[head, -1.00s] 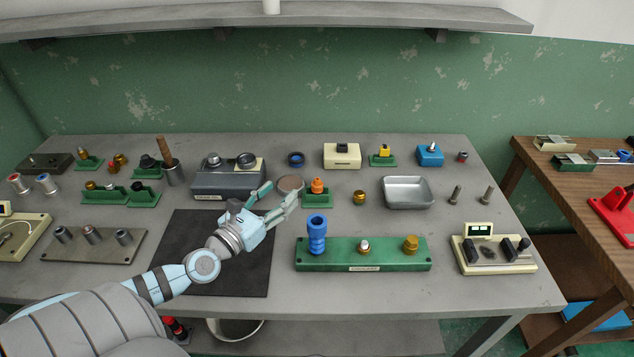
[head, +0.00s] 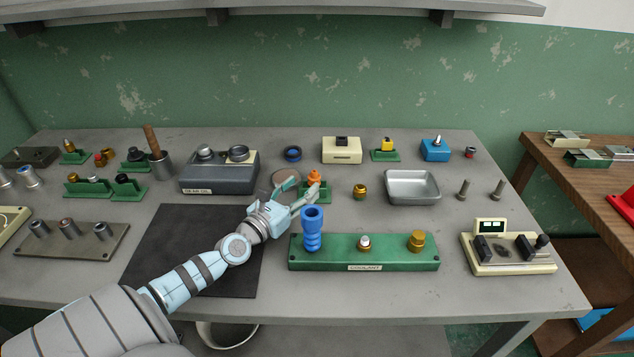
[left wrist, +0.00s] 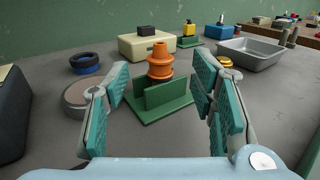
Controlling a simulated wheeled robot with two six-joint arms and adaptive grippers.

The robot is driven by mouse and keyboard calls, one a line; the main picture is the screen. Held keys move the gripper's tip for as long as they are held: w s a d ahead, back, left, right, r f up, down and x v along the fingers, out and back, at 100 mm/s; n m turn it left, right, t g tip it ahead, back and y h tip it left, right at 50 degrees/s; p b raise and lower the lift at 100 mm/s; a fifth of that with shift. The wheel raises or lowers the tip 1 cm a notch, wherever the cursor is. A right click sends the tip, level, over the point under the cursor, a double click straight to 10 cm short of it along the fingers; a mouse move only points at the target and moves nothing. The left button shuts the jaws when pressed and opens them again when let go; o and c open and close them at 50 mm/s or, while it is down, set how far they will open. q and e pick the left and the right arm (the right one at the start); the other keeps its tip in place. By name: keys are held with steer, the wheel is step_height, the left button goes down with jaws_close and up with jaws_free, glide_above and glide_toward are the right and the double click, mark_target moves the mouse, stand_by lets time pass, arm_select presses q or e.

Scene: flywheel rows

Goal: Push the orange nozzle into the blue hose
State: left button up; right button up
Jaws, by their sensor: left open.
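The orange nozzle (head: 314,177) stands upright in a small green holder (head: 328,194) in the middle of the table. In the left wrist view the nozzle (left wrist: 160,62) and its green holder (left wrist: 158,100) lie ahead, between the spread fingers. My left gripper (head: 304,190) is open and empty, just short of the nozzle and apart from it. It also shows in the left wrist view (left wrist: 162,105). The blue hose (head: 313,228) stands upright, open end up, at the left end of the green coolant base (head: 350,252). My right gripper is not in view.
A round disc (head: 285,179) lies just left of the nozzle's holder. A brass fitting (head: 360,190) and a metal tray (head: 412,187) are to its right. A beige box (head: 341,150) stands behind. The dark mat (head: 165,245) lies bare beneath my left arm.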

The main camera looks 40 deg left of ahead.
mark_target(312, 178)
arm_select(q)
steer(key=w, duration=0.3)
steer(key=w+b, duration=0.1)
steer(key=w, duration=0.3)
steer(key=shift+a+f, duration=0.15)
steer(key=shift+a, duration=0.05)
steer(key=shift+s, duration=0.1)
steer(key=c, duration=1.2)
